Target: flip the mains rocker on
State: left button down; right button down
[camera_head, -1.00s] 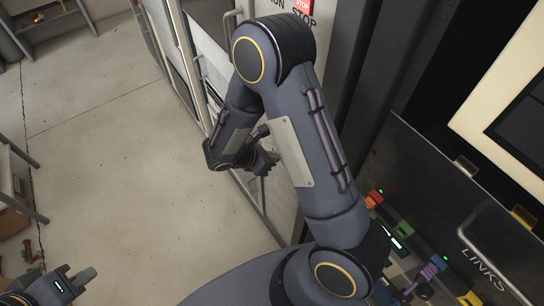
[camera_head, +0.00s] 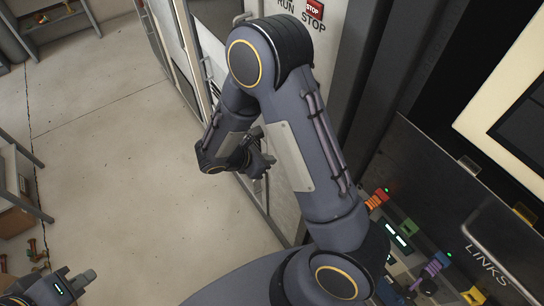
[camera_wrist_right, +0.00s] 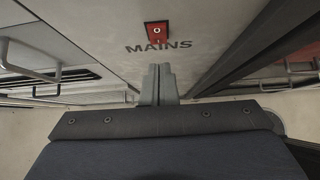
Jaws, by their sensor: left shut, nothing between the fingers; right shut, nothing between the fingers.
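The mains rocker (camera_wrist_right: 157,32) is a red switch in a black frame on a pale panel, with an "O" mark visible and the word MAINS printed below it. My right gripper (camera_wrist_right: 158,68) is shut and empty, its fingertips just below the lettering in the picture; I cannot tell the gap to the panel. In the head view my right gripper (camera_head: 268,161) is beside the rack front, partly behind my own arm, and the rocker does not show. My left gripper (camera_head: 86,278) is shut and empty at the lower left, over the floor.
A red STOP switch (camera_head: 315,9) with RUN and STOP lettering is on the rack at the top. A dark panel marked LINKS (camera_head: 485,262) and coloured plugs (camera_head: 408,228) are at the right. Handles (camera_wrist_right: 30,58) flank the panel. Floor (camera_head: 120,170) at the left is open.

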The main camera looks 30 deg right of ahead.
pick_arm(q)
jog(key=shift+f+b, duration=0.5)
pick_arm(e)
jog(key=v, duration=1)
jog(key=shift+r, duration=0.2)
pick_arm(q)
jog(key=shift+a, duration=0.1)
